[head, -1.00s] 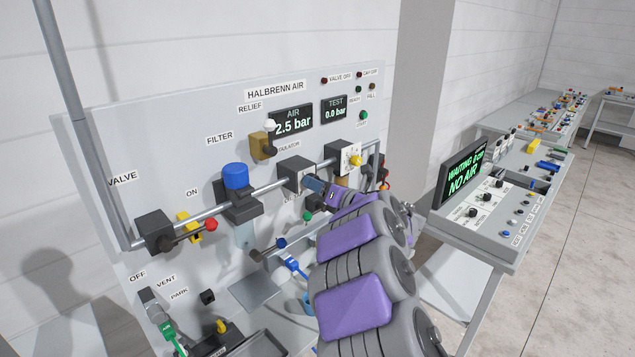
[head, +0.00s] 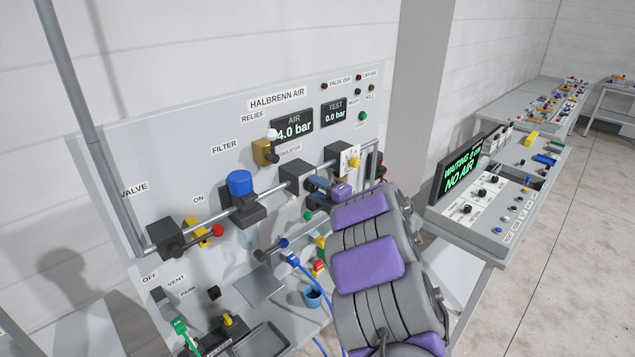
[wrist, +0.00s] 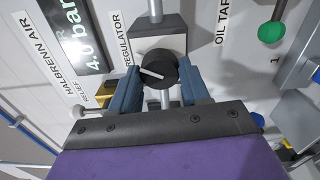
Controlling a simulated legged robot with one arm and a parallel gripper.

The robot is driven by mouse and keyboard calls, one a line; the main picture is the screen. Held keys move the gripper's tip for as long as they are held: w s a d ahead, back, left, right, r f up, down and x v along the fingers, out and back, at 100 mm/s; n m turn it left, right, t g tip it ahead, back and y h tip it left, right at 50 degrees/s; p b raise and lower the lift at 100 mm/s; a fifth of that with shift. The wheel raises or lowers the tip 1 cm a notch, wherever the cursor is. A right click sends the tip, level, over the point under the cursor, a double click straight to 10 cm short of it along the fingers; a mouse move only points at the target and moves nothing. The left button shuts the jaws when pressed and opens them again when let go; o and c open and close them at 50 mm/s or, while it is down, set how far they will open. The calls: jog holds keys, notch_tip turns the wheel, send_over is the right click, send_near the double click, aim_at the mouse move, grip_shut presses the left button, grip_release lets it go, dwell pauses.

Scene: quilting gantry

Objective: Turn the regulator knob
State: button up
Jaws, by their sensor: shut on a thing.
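The regulator knob (wrist: 158,72) is a dark round knob with a white pointer line, on a grey block (wrist: 158,38) next to the REGULATOR label in the wrist view. My gripper (wrist: 161,80) has a blue finger on each side of the knob and is shut on it. In the head view my gripper (head: 318,186) reaches the panel (head: 190,110) in front of the regulator block (head: 296,178), and my gripper hides the knob there. The AIR display (head: 292,129) reads 4.0 bar. The TEST display (head: 334,113) reads 0.0 bar.
A pipe (head: 268,196) links the valve block (head: 165,240), the blue-topped filter (head: 240,185) and the regulator. A yellow knob (head: 354,162) sits close to the right of my gripper. A console screen (head: 468,175) reading NO AIR stands further right.

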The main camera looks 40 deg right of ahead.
jog(key=m+p, duration=0.3)
jog(key=m, duration=0.1)
jog(key=m+p, duration=0.3)
jog(key=shift+m, duration=0.3)
jog(key=m+p, duration=0.3)
jog(key=shift+f+m, duration=0.1)
jog(key=shift+m, duration=0.2)
jog(key=shift+s+f+m+p, duration=0.1)
jog(key=shift+f+m+p, duration=0.05)
jog(key=shift+m+p, duration=0.8)
jog(key=shift+f+m+p, duration=0.1)
jog(key=shift+m+p, duration=0.75)
jog(key=shift+m, duration=0.2)
jog(key=o, duration=1)
jog(key=shift+d, duration=0.2)
jog(key=shift+o, duration=0.3)
jog(key=shift+r, duration=0.15)
